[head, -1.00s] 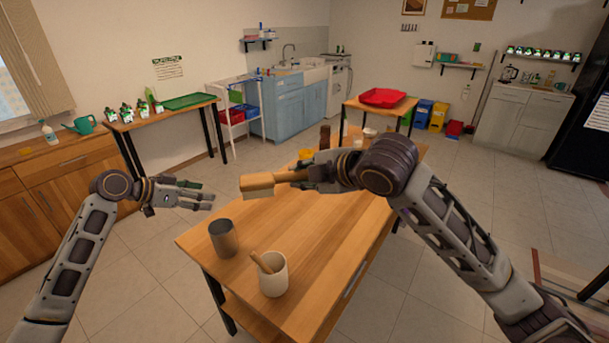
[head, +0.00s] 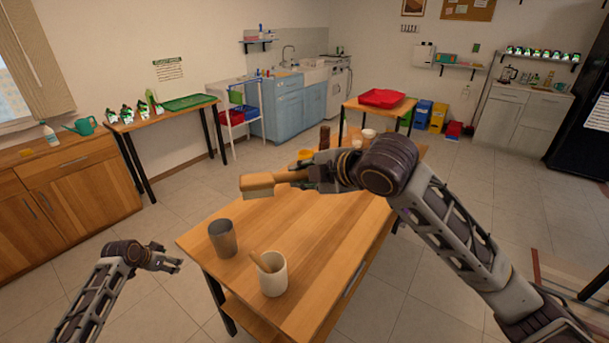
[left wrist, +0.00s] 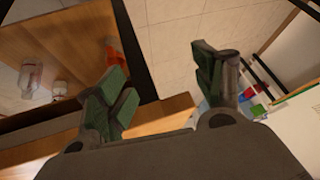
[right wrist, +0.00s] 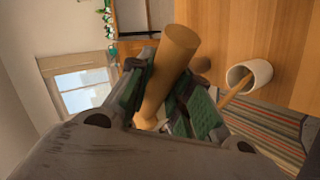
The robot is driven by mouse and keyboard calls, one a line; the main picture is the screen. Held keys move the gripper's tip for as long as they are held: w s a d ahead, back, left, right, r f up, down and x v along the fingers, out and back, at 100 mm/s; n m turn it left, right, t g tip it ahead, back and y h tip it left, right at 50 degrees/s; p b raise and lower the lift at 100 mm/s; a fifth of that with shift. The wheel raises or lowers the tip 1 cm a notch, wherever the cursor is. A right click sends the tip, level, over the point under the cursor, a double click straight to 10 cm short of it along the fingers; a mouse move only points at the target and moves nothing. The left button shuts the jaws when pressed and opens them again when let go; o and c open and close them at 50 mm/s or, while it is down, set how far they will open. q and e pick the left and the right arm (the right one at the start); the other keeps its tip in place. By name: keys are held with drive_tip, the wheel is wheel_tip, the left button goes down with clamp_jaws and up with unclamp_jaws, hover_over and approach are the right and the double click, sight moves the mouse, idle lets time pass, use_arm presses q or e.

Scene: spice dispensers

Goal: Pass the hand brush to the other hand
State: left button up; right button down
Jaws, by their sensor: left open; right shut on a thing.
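The hand brush (head: 258,184) has a wooden handle and a wooden head with pale bristles facing down. My right gripper (head: 318,177) is shut on its handle and holds it above the wooden table, head pointing left. In the right wrist view the handle (right wrist: 165,80) lies between the green finger pads (right wrist: 160,95). My left gripper (head: 175,262) is low on the left, beside the table and well apart from the brush. In the left wrist view its fingers (left wrist: 165,85) are spread and empty.
The wooden table (head: 320,235) carries a metal cup (head: 223,240) and a white crock (head: 273,277) with a wooden utensil at its near end. Small containers stand at its far end. Open floor lies left of the table.

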drive_tip(key=shift+w+a+f, duration=0.2)
drive_tip(key=shift+w+a, duration=0.05)
drive_tip(key=shift+w, duration=0.05)
drive_tip(key=shift+s+d+r, duration=0.1)
use_arm(q)
drive_tip(key=s+d+f+n+g+y, duration=0.1)
drive_tip(key=s+f, duration=0.6)
drive_tip(key=f, duration=0.4)
drive_tip(key=s+d+f+n+g, duration=0.1)
drive_tip(key=s+f, duration=0.6)
drive_tip(key=f, duration=0.4)
drive_tip(key=s+d+f+g+y, duration=0.1)
drive_tip(key=s+f, duration=0.6)
drive_tip(key=f, duration=0.3)
drive_tip(key=s+d+f, duration=0.5)
drive_tip(key=s, duration=0.5)
drive_tip(key=s+d+f+g, duration=0.1)
drive_tip(key=s+d+f, duration=0.3)
drive_tip(key=s, duration=0.6)
drive_tip(key=s+d+f+g, duration=0.1)
drive_tip(key=s+d+f, duration=0.4)
drive_tip(key=s, duration=0.5)
wheel_tip(320, 180, down, 2)
drive_tip(key=shift+s+d+f+h, duration=0.1)
drive_tip(key=shift+s+d+h, duration=0.1)
drive_tip(key=shift+d+h, duration=0.2)
